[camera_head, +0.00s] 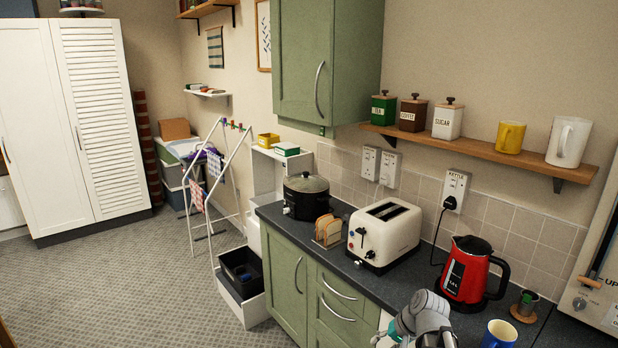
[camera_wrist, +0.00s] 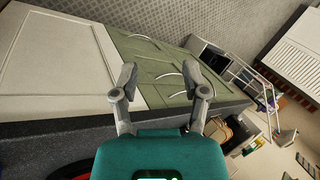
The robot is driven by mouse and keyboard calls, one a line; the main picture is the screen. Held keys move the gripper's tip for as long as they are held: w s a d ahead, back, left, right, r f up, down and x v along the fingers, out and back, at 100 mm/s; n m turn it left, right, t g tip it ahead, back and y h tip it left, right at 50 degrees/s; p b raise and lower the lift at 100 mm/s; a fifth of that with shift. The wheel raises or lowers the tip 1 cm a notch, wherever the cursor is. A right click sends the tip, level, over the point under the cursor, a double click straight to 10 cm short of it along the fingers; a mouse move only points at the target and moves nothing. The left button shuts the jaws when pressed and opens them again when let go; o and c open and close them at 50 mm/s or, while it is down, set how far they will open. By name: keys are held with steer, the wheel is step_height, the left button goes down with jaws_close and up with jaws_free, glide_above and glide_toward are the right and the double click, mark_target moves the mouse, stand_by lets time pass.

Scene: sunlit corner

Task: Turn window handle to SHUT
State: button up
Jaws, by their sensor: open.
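No window handle can be made out for certain. At the right edge of the head view, a cream panel (camera_head: 596,300) is cut off by the frame. It bears a lever with a wooden grip (camera_head: 592,283) and lettering that begins "UP"; I cannot tell whether this is the window handle. My gripper (camera_wrist: 158,68) is open in the wrist view, its two grey fingers apart with nothing between them. Behind them are green cupboard fronts and a pale panel. Part of my arm shows at the bottom of the head view, left of and apart from the lever.
A red kettle (camera_head: 470,272), a blue mug (camera_head: 499,335) and a small pot (camera_head: 525,305) stand on the dark worktop (camera_head: 350,270) near my arm. A toaster (camera_head: 384,234) and slow cooker (camera_head: 306,197) stand farther left. A shelf (camera_head: 480,147) with canisters hangs above. Carpet (camera_head: 110,280) is clear at left.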

steer(key=s+a+f+n+g+h+b, duration=0.1)
steer(key=s+a+f+n+g+h, duration=0.1)
steer(key=s+h, duration=0.3)
steer(key=shift+s+a+f+n, duration=0.3)
steer(key=shift+s+f+n, duration=0.35)
steer(key=shift+f+n, duration=0.25)
steer(key=shift+s, duration=0.1)
